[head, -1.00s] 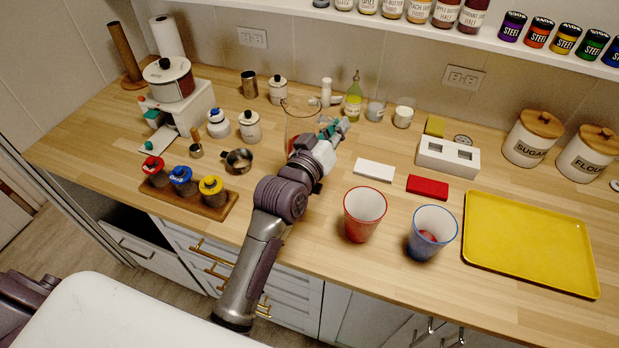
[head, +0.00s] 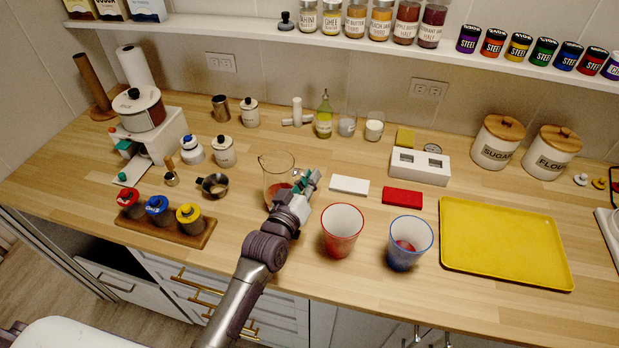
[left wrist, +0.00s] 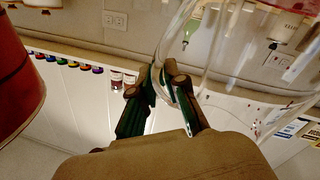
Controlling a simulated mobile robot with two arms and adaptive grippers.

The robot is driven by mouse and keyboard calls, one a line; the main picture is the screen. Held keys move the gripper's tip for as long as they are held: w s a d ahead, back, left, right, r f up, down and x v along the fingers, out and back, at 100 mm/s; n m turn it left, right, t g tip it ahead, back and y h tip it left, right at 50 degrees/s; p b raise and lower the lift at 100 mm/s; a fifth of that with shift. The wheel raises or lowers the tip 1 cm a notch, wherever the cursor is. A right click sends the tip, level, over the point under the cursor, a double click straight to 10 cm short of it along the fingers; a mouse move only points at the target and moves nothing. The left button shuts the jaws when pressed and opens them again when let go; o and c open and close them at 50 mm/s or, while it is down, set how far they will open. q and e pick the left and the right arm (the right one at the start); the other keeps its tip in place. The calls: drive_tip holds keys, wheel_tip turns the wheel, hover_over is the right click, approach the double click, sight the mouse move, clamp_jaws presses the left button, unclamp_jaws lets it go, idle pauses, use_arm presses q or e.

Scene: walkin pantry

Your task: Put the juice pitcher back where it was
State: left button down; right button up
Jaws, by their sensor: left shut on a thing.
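The juice pitcher (head: 268,180) is clear glass with a little red juice low inside, upright over the counter in the head view. Whether its base touches the counter I cannot tell. My left gripper (head: 305,184) is at its right side, shut on its handle. In the left wrist view the pitcher (left wrist: 235,55) fills the upper right, and the left gripper (left wrist: 165,88) has its fingers closed around the glass handle. The gripper partly hides the pitcher's right side in the head view. My right gripper is not in view.
A red cup (head: 342,232) and a blue cup (head: 405,245) with red liquid stand right of my arm. White (head: 349,185) and red (head: 402,198) blocks lie to the right. Bare counter lies behind the pitcher.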

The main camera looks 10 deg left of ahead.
use_arm(q)
drive_tip(key=c, duration=1.6)
unclamp_jaws()
drive_tip(key=o, duration=0.4)
drive_tip(key=b+v, duration=0.2)
drive_tip(key=v, duration=1)
drive_tip(key=shift+r, duration=0.15)
drive_tip(key=shift+d, duration=0.1)
